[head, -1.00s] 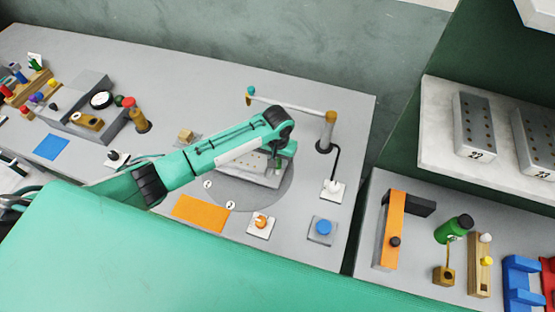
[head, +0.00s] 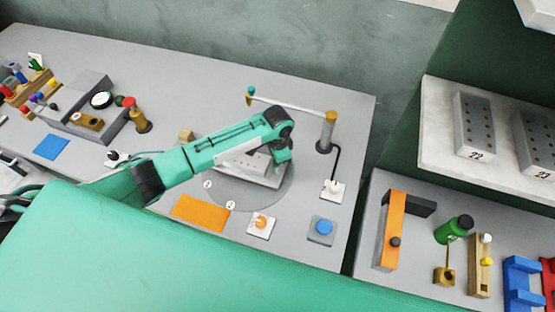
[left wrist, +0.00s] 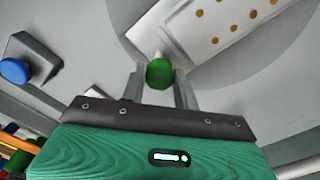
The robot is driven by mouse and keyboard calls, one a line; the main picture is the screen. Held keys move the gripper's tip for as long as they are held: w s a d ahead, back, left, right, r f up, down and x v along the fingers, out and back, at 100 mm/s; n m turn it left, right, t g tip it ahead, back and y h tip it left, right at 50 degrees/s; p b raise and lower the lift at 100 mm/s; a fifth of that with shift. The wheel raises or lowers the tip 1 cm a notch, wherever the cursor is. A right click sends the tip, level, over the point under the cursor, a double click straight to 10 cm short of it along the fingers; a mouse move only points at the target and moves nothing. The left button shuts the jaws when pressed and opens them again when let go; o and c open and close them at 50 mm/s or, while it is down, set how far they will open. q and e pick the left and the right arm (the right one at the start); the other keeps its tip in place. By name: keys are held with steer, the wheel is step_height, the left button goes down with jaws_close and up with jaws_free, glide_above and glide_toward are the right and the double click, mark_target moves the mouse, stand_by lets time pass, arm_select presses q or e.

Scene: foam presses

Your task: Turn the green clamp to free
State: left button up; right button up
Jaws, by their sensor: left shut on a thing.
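The green clamp (left wrist: 159,73) shows as a round green knob at the edge of a pale block with brass-coloured dots (left wrist: 205,28) in the left wrist view. My left gripper (left wrist: 160,79) is shut on this knob, one finger on each side. In the head view, my left gripper (head: 281,164) is at the right end of the block (head: 250,168), which sits on a round grey plate (head: 232,195). The knob itself is hidden there behind my wrist. My right gripper is in neither view.
An orange mat (head: 200,213), an orange knob (head: 261,222) and a blue button (head: 324,227) lie in front of the plate. A post with a bar (head: 328,130) stands behind it on the right. A white switch (head: 333,187) is close to my gripper.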

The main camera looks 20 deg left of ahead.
arm_select(q)
steer(key=shift+m, duration=0.5)
steer(key=o, duration=1)
step_height(320, 180, up, 14)
steer(key=b, duration=0.4)
steer(key=shift+f+b, duration=0.1)
steer(key=shift+b, duration=0.25)
